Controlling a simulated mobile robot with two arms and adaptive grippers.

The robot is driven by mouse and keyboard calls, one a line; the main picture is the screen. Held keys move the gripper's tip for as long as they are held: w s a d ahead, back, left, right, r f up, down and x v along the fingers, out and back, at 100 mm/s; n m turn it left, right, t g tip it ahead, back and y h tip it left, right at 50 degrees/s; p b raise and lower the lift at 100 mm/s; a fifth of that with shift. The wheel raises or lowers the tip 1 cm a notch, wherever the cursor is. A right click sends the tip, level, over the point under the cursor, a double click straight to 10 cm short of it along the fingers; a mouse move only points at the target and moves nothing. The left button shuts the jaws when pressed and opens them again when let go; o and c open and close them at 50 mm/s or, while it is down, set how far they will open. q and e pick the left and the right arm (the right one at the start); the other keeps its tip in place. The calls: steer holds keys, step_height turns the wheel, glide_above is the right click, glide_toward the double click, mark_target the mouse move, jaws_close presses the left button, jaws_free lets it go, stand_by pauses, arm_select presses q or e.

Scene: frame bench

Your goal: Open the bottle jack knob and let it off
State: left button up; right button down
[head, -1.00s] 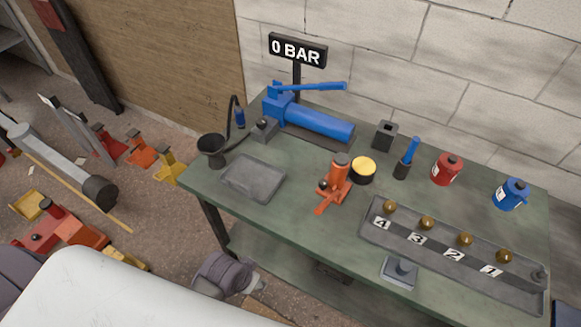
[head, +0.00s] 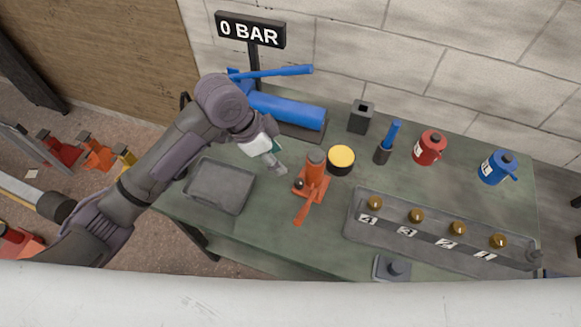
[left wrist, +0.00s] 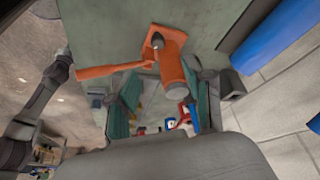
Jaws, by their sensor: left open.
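The orange bottle jack (head: 316,172) stands upright on the green bench, its orange handle pointing toward the front edge. Its small dark knob (head: 299,184) is low on its left side. My left gripper (head: 277,162) is open and empty, above the bench just left of and behind the jack. In the left wrist view the jack (left wrist: 171,76) and its dark knob (left wrist: 157,42) show beyond the spread fingers (left wrist: 158,98). I cannot tell whether the gripper touches the jack. My right gripper is out of view.
A grey tray (head: 219,187) lies left of the jack and a yellow-topped tin (head: 340,160) stands right of it. A blue pump (head: 288,111) is behind, under a "0 BAR" sign (head: 251,29). A numbered rack (head: 385,240) stands front right.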

arm_select(q)
steer(key=p, duration=0.1)
glide_toward(299, 181)
step_height(299, 181, down, 2)
steer(key=x, duration=0.6)
steer(key=shift+d+r, duration=0.2)
steer(key=shift+d, duration=0.15)
steer(key=shift+w+d+f, duration=0.1)
steer(key=shift+d+f, duration=0.05)
steer(key=shift+f, duration=0.45)
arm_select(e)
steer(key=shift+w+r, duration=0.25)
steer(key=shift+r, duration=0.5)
